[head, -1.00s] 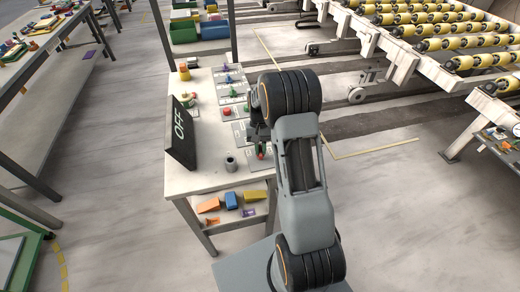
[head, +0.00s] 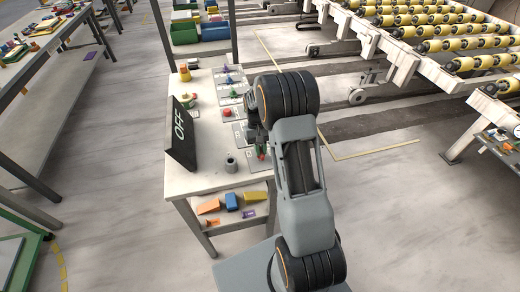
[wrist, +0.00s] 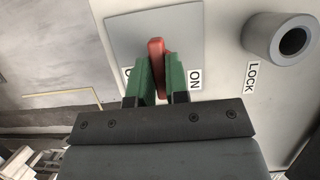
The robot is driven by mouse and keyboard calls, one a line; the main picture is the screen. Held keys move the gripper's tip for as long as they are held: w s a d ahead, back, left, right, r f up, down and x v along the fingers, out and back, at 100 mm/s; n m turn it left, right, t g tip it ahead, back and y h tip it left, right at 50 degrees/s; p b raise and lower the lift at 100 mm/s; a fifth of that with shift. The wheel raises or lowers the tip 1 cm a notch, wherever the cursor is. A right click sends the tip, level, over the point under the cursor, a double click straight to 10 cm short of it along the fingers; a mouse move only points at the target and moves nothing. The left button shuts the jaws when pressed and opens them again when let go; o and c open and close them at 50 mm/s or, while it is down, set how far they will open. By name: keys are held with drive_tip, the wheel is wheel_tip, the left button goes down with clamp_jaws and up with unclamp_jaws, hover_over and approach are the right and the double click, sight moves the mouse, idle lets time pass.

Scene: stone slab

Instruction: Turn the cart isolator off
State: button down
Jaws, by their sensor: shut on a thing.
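The cart isolator is a red handle (wrist: 157,62) on a grey plate (wrist: 185,30), seen in the wrist view. An ON label (wrist: 195,78) is right of the handle; a label on the left is mostly hidden by a finger. My gripper (wrist: 158,75) has its green fingers shut on the red handle, one on each side. In the head view my gripper (head: 261,150) is at the right edge of the cart top (head: 205,165), partly hidden by my arm. A black OFF sign (head: 179,132) stands on the cart.
A grey hollow cylinder (wrist: 282,38) with a LOCK label (wrist: 251,77) stands right of the plate; it also shows in the head view (head: 231,163). Several other switch plates line the cart's right side. Coloured wedges (head: 232,201) lie on the lower shelf.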

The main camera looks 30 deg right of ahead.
drive_tip(key=c, duration=1.1)
unclamp_jaws()
drive_tip(key=b+v, duration=0.1)
drive_tip(key=v, duration=1.3)
drive_tip(key=shift+s, duration=0.1)
drive_tip(key=shift+s+a+r+n+t+h, duration=0.15)
drive_tip(key=shift+s+a+r+n+t, duration=0.4)
drive_tip(key=shift+s+a+t, duration=2.1)
drive_tip(key=shift+s+a+r+n+t+h, duration=0.2)
drive_tip(key=shift+s+a+r, duration=0.7)
drive_tip(key=shift+s, duration=3.7)
drive_tip(key=shift+s+a+r+n+t+h, duration=0.1)
drive_tip(key=shift+s+a+r+n+t, duration=0.45)
drive_tip(key=shift+s+a+t, duration=2.15)
